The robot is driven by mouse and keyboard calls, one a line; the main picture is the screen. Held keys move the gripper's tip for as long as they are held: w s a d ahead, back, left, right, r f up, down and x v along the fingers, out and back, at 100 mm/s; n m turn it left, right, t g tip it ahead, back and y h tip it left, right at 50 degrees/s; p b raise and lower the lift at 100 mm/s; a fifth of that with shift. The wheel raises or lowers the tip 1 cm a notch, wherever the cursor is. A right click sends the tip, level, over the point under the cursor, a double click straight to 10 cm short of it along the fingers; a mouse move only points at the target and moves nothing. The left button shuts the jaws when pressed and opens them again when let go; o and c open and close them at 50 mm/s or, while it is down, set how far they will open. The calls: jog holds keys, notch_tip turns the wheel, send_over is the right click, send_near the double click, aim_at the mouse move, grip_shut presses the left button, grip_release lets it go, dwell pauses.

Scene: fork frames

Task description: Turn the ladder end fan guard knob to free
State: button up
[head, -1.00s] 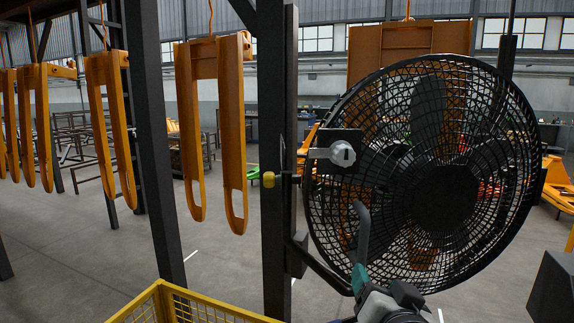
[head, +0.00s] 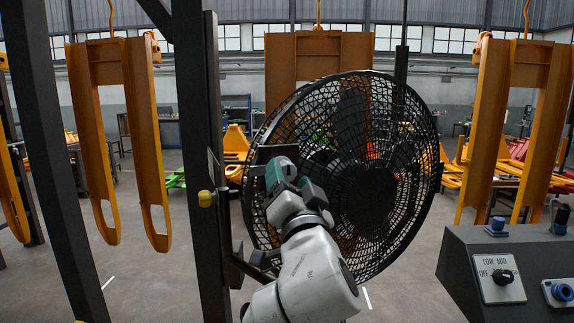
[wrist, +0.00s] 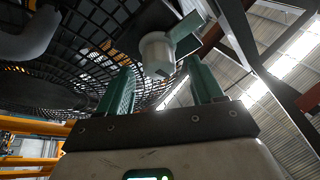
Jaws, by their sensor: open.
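My gripper (wrist: 158,68) is open, one teal finger on each side of the knob. I cannot tell whether either finger touches it. In the head view my gripper (head: 281,178) is up at the left side of the black fan (head: 370,200) and hides the knob. The knob's dark mounting plate (head: 274,152) shows just above my gripper.
A dark post (head: 205,120) with a yellow knob (head: 205,198) stands close left of the fan. A control box (head: 460,250) with an OFF, LOW, MID dial (head: 503,276) is at the lower right. Orange fork frames (head: 150,130) hang on both sides.

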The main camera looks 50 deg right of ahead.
jog(key=shift+x, duration=1.25)
jog(key=shift+c, duration=0.2)
jog(key=c, duration=1)
